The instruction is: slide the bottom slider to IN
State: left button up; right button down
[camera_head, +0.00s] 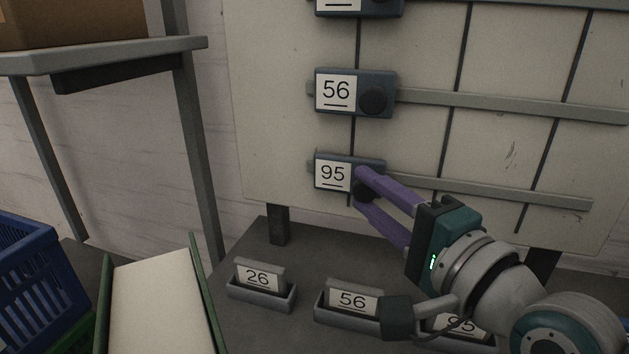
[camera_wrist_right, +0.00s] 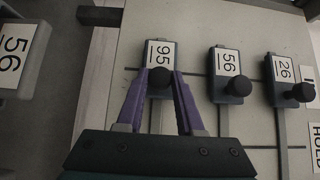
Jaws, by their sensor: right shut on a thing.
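The bottom slider (camera_head: 333,174) is a dark blue block with a white 95 label and a round black knob. It sits at the left end of the lowest rail (camera_head: 490,191) on the white board. My right gripper (camera_head: 362,190) has its purple fingers on either side of the knob and is shut on it. In the right wrist view the fingers also flank the knob (camera_wrist_right: 159,78) of the 95 slider. The knob is partly hidden by the fingers in the head view. My left gripper is not in view.
The 56 slider (camera_head: 373,98) sits above on its own rail, with another slider (camera_head: 375,6) higher up. Holders labelled 26 (camera_head: 262,295) and 56 (camera_head: 345,318) stand on the grey table below. A blue crate (camera_head: 35,268) is at left. The rail right of the 95 slider is clear.

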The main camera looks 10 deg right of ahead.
jog(key=shift+a, duration=0.1)
jog(key=c, duration=0.5)
grip_release()
jog(key=shift+w, duration=0.1)
jog(key=shift+c, duration=0.2)
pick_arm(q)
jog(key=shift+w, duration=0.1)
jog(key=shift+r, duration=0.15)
pick_arm(e)
jog(key=v, duration=1)
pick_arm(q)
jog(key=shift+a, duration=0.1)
pick_arm(e)
jog(key=shift+w, duration=0.1)
